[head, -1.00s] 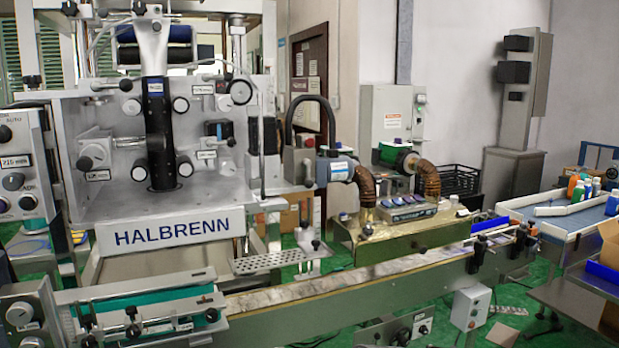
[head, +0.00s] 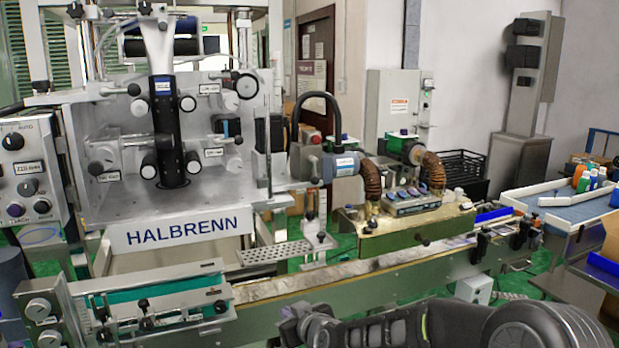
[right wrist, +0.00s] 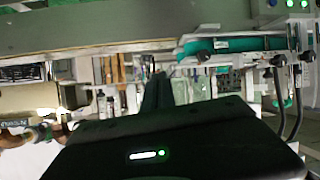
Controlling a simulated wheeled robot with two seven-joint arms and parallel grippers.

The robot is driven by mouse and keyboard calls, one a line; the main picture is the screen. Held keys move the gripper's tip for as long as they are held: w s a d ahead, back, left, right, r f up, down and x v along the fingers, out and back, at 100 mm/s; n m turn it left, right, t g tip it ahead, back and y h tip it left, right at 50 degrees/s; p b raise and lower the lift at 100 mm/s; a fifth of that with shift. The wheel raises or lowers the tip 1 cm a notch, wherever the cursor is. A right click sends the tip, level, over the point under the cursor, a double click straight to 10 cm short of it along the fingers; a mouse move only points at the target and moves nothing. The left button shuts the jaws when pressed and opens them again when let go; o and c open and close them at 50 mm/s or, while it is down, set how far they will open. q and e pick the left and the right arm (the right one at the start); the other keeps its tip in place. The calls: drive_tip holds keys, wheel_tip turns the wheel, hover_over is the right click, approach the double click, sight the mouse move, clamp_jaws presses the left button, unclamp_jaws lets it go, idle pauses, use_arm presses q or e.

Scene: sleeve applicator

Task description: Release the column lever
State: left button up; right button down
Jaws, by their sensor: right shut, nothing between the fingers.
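The sleeve applicator's grey head, marked HALBRENN (head: 182,232), stands at the left with a black column (head: 165,115) up its middle. Right of it, a slim upright post (head: 311,213) carries a dark knob (head: 320,237) and a perforated plate (head: 274,253). I cannot tell which part is the column lever. My left gripper is out of view.
A conveyor (head: 350,272) runs across the front. A teal belt unit (head: 165,305) sits at its left end. A brass-coloured box (head: 385,236) with brown hoses (head: 370,180) stands behind the conveyor. A control panel (head: 22,180) is at the far left.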

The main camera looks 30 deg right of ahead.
sight(314, 172)
drive_tip(key=d+r+n+t+h, duration=0.1)
drive_tip(key=r+n, duration=0.5)
drive_tip(key=r, duration=0.7)
drive_tip(key=w+d+r+n+t+h, duration=0.1)
drive_tip(key=d+r+n+t, duration=0.2)
drive_tip(key=r, duration=1.1)
drive_tip(key=shift+w+d+n+t+h+p, duration=0.35)
drive_tip(key=shift+d+n, duration=0.75)
drive_tip(key=shift+n, duration=0.7)
drive_tip(key=shift+w, duration=0.1)
drive_tip(key=shift+w+d+f+p, duration=0.15)
drive_tip(key=shift+w+d+p, duration=0.65)
drive_tip(key=shift+w, duration=0.9)
drive_tip(key=shift+w+d+f+p, duration=0.1)
drive_tip(key=shift+w+d+p, duration=0.7)
drive_tip(key=shift+w, duration=0.9)
drive_tip(key=shift+w+d+f+p, duration=0.15)
drive_tip(key=shift+w+d+p, duration=0.65)
drive_tip(key=shift+w, duration=0.9)
drive_tip(key=shift+d, duration=0.15)
